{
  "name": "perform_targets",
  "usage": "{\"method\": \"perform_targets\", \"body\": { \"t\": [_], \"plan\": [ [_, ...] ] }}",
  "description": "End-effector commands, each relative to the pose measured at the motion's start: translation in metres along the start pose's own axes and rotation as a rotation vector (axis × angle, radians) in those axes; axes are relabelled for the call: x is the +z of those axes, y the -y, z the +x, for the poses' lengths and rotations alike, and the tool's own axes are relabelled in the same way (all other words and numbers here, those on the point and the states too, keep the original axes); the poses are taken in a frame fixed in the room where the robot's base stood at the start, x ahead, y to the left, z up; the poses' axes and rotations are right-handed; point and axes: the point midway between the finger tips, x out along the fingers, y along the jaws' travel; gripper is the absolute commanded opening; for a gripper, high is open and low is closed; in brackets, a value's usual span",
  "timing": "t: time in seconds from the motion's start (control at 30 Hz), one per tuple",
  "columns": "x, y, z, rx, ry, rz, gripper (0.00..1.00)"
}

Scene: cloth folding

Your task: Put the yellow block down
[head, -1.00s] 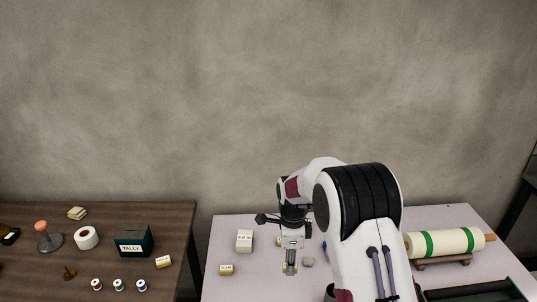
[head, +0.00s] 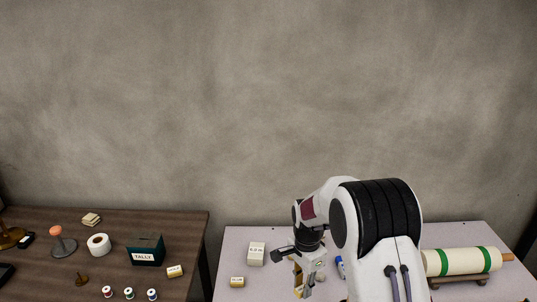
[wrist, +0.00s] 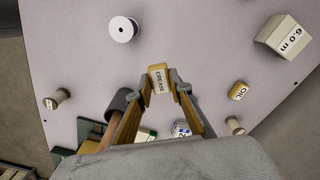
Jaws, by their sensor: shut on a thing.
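My gripper (wrist: 160,85) is shut on a small yellow block (wrist: 160,78) with a pale top marked CREASE. The block sits between the two fingertips in the wrist view. Pale table top (wrist: 190,50) shows beyond it; I cannot tell whether the block touches it. In the head view my gripper (head: 299,288) is low over the pale table (head: 230,258), near the bottom edge, and the held block cannot be made out clearly.
Another yellow block marked OIL (wrist: 238,91) and a white block marked 6.0 m (wrist: 285,37) stand to the right in the wrist view. A white spool (wrist: 123,29) is at upper left. A cream roll (head: 462,261) lies at the table's right. A dark table (head: 200,240) stands left.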

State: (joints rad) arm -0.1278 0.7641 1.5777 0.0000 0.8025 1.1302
Motion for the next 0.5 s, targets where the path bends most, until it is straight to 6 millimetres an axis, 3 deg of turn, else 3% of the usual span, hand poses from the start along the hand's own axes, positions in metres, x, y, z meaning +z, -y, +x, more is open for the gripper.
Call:
{"method": "perform_targets", "body": {
  "t": [0.5],
  "plan": [
    [0.007, -0.035, 0.001, 0.010, 0.008, -0.426, 0.06]
  ]
}}
